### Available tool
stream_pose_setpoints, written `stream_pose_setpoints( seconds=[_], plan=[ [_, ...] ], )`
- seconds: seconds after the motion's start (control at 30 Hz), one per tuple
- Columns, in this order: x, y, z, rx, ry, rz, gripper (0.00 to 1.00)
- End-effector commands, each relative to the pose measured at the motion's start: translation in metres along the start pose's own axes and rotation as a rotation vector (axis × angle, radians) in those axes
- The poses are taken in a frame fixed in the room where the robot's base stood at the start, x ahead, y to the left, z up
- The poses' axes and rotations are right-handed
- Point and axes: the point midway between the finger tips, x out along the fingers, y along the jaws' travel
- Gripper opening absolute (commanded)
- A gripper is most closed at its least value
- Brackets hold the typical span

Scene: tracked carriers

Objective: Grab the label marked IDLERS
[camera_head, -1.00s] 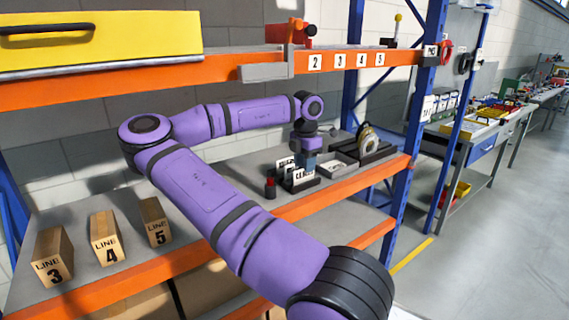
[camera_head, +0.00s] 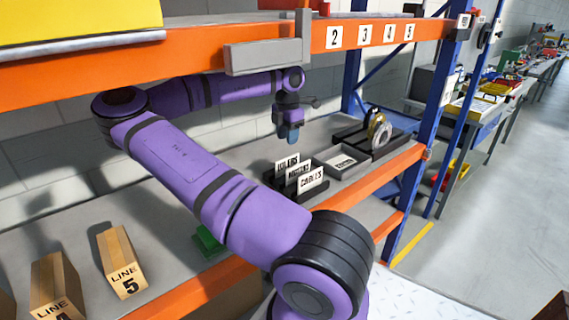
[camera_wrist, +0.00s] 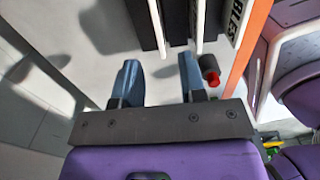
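The label marked IDLERS (camera_head: 287,164) stands upright, rearmost in a dark slotted holder on the shelf. Two more labels stand in front of it, a partly covered middle one (camera_head: 298,173) and CABLES (camera_head: 311,180). My gripper (camera_head: 291,138) is above and behind the holder, apart from the labels. In the wrist view my gripper (camera_wrist: 159,78) is open, with nothing between its two blue fingers. There the labels show as thin white edges; the leftmost edge (camera_wrist: 157,24), likely IDLERS, is ahead of the gap between the fingers.
A grey tray (camera_head: 322,172) with a label and a black stand (camera_head: 390,148) with rolls are right of the holder. A black cylinder with a red end (camera_wrist: 211,74) is close to the right finger. The orange upper beam (camera_head: 200,73) runs overhead; wooden LINE blocks (camera_head: 122,262) stand left.

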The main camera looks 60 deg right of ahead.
Motion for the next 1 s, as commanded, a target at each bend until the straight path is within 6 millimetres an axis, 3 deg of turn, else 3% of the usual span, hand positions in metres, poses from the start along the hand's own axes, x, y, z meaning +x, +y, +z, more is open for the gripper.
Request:
stream_pose_setpoints(
  seconds=[0.2, 0.47, 0.73, 1.0],
  plan=[
    [0.032, 0.0, 0.0, 0.0, 0.001, 0.0, 0.38],
    [0.051, 0.001, 0.0, 0.0, 0.001, 0.0, 0.38],
    [0.086, 0.003, 0.002, 0.001, 0.002, 0.001, 0.38],
    [0.098, 0.004, 0.002, 0.0, -0.001, 0.0, 0.38]
  ],
)
